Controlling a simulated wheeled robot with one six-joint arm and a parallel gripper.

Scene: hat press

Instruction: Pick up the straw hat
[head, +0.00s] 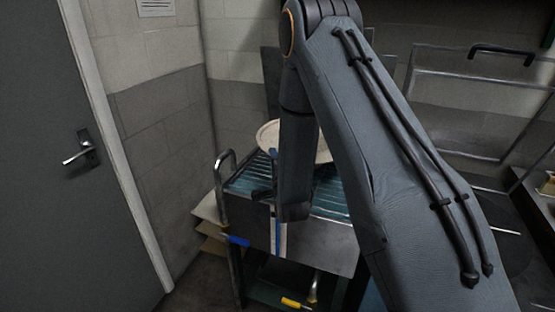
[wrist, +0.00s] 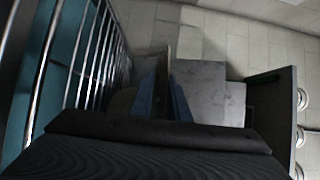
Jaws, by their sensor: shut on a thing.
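The straw hat (head: 268,135) shows in the head view as a pale round shape above the slatted table, behind my forearm. The forearm hides its middle, so only parts at the left and right show. My gripper (wrist: 163,92) shows in the wrist view as two blue fingers close together. A thin brownish edge (wrist: 168,62) stands between them; it looks like the hat's brim seen edge-on in shadow. The gripper is shut on it. In the head view my arm covers most of the gripper, and the hat's contact with the table is hidden.
The table (head: 245,183) has blue slats and a metal front; a curved metal handle (head: 226,165) rises at its left. Pale boards (head: 209,210) stick out beside it. A grey door (head: 60,200) stands left. A metal frame (head: 470,75) stands right. Some floor is bare.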

